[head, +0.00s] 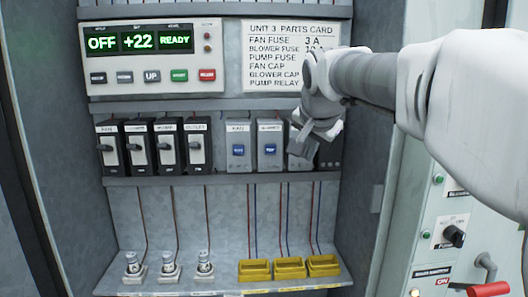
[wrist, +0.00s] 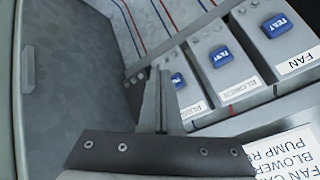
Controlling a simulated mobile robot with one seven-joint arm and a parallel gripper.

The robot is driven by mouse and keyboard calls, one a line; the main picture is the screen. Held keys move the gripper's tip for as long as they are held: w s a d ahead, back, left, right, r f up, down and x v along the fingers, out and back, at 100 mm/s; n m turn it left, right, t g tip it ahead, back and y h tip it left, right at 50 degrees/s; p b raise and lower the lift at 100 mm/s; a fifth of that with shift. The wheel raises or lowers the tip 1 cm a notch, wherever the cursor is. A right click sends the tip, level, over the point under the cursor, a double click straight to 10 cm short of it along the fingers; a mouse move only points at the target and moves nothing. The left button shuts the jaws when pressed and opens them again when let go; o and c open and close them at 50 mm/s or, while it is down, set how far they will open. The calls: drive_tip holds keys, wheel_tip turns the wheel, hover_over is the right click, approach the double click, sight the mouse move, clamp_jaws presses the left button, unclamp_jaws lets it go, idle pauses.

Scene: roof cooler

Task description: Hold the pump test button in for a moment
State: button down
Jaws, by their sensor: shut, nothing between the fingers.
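The pump test button (wrist: 178,81) is blue and sits on the grey module labelled PUMP, the leftmost of three in the wrist view. My gripper (wrist: 159,75) is shut and empty, its fingers just left of this button in that view. I cannot tell whether the tips touch the module. In the head view my gripper (head: 302,137) is in front of the third module and hides its button. The blower test button (wrist: 221,57) and fan test button (wrist: 277,26) also show. In the head view, the fan button (head: 238,150) and blower button (head: 269,149) are uncovered.
A control unit (head: 152,91) shows OFF, +22 and READY. Black switches (head: 108,147) stand left of the modules. A parts card (head: 265,27) is above them. Yellow sockets (head: 254,270) and several wires are below. The cabinet's side wall (wrist: 65,60) is close by.

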drive_tip(key=s+b, duration=0.1)
drive_tip(key=s, duration=0.2)
drive_tip(key=shift+s, duration=0.4)
drive_tip(key=s+f+n+g+y+b, duration=0.1)
drive_tip(key=s+f+n+g, duration=0.2)
drive_tip(key=s+f+n, duration=0.5)
drive_tip(key=s+f, duration=1.3)
drive_tip(key=s, duration=0.3)
drive_tip(key=shift+s+f+n, duration=0.15)
drive_tip(key=shift+f+n, duration=0.05)
drive_tip(key=shift+n, duration=0.1)
drive_tip(key=shift+a, duration=0.2)
